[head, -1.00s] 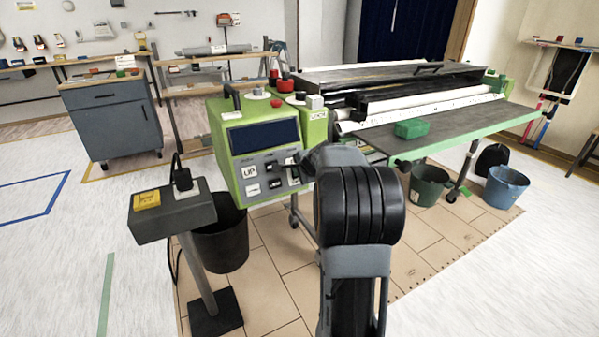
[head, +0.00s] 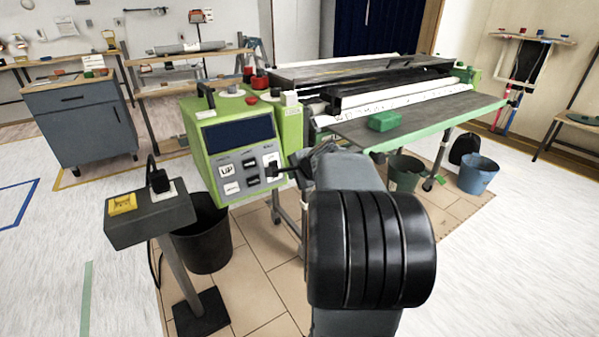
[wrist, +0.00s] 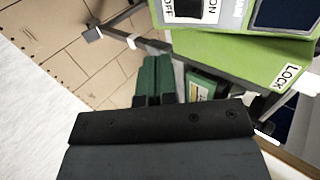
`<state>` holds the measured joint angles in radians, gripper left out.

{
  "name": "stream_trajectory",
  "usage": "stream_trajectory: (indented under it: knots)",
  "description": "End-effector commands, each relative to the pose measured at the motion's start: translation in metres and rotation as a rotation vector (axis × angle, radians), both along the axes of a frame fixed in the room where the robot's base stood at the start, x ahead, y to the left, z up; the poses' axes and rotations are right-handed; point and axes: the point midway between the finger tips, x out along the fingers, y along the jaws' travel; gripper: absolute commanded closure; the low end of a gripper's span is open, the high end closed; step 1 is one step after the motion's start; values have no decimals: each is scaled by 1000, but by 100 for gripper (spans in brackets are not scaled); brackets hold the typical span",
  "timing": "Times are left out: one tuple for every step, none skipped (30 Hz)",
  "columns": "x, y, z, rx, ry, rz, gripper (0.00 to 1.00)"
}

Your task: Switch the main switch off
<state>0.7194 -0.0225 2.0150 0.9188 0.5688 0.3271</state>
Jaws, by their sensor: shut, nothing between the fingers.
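The main switch is a black rocker on a white plate (head: 271,160), at the right of the control panel on the green machine. In the wrist view the black rocker (wrist: 193,9) shows at the top edge, between the words OFF and ON, partly cut off. My gripper (head: 282,172) is shut and empty, with its dark tip in front of the switch plate in the head view. I cannot tell whether it touches. In the wrist view my gripper (wrist: 157,68) points up the picture, below and left of the switch. Which way the rocker is tipped is unclear.
The panel has an UP plate (head: 227,171) and other buttons left of the switch. A grey post with a yellow button (head: 122,204) and a black bin (head: 207,245) stand left. The machine's table (head: 430,117) extends right, with a green block (head: 384,121) on it.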

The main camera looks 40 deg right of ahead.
Motion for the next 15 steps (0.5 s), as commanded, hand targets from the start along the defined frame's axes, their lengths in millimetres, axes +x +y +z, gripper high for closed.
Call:
stream_trajectory:
  knots:
    - [-6, 0, 4, 0, -1, -3, 100]
    - [-8, 0, 5, 0, 0, -3, 100]
    - [-11, 0, 6, 0, -1, -3, 100]
    - [-13, 0, 7, -1, -1, -4, 100]
    - [-15, 0, 7, -1, -1, -4, 100]
    - [-16, 0, 8, -1, -1, -4, 100]
    - [-17, 1, 8, 0, 0, -4, 100]
    - [-18, 1, 8, 0, 0, -4, 100]
    - [-19, 1, 8, 0, 0, -4, 100]
    - [-19, 1, 8, 0, 0, -4, 100]
    - [-20, 1, 8, 0, 0, -4, 100]
    - [-20, 1, 8, 0, 0, -4, 100]
    - [-20, 1, 8, 0, 0, -4, 100]
    - [-20, 0, 8, 0, 0, -4, 100]
    - [-20, 0, 8, 0, 0, -4, 100]
